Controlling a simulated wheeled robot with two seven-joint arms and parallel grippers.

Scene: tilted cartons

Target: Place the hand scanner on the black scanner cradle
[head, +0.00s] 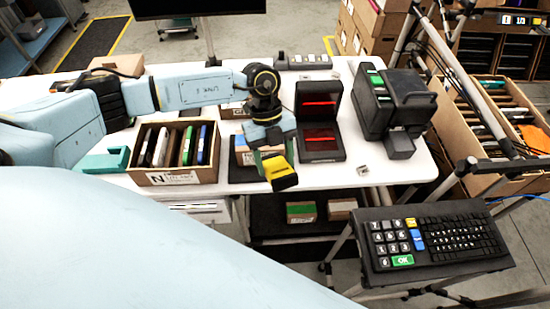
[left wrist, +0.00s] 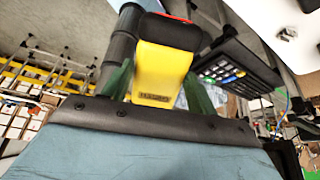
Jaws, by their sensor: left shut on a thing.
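The yellow and black hand scanner (head: 282,175) is held in my left gripper (head: 272,155), above the front edge of the white table. In the left wrist view the yellow scanner body (left wrist: 163,62) sits between the dark green fingers, with a black and red end at the top. The gripper is shut on it. A black upright unit with red lit lines (head: 320,140) stands behind and right of the scanner. A low black piece (head: 243,174) lies left of the scanner, partly hidden; I cannot tell whether either is the cradle. My right gripper is not in view.
A cardboard box (head: 180,177) of upright coloured items stands left of the scanner. A black printer-like machine (head: 395,105) stands at the right of the white table (head: 365,178). A keypad and keyboard (head: 430,240) sit lower right. Bare table lies right of the red-lit unit.

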